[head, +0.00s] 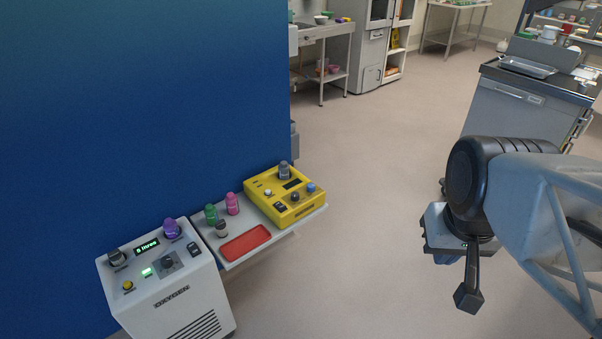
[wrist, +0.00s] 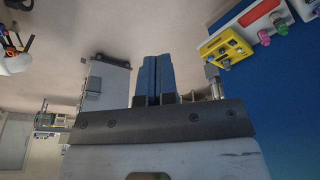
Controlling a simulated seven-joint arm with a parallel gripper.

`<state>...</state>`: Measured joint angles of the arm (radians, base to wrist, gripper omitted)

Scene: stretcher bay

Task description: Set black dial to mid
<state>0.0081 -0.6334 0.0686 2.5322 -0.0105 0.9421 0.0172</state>
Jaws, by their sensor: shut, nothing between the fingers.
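The white oxygen unit (head: 172,291) at lower left in the head view has a black dial (head: 167,262) on a grey square plate on its sloped top. The yellow box (head: 285,196) on the shelf also carries a small dark knob (head: 295,196). I cannot tell which dial the task names, nor read either setting. My gripper shows in the wrist view, its two blue fingers (wrist: 158,60) closed together and empty. My arm is at the right of the head view, well away from both units. The yellow box also shows in the wrist view (wrist: 225,47).
A blue wall (head: 140,110) rises behind. Open floor (head: 380,200) lies between shelf and arm.

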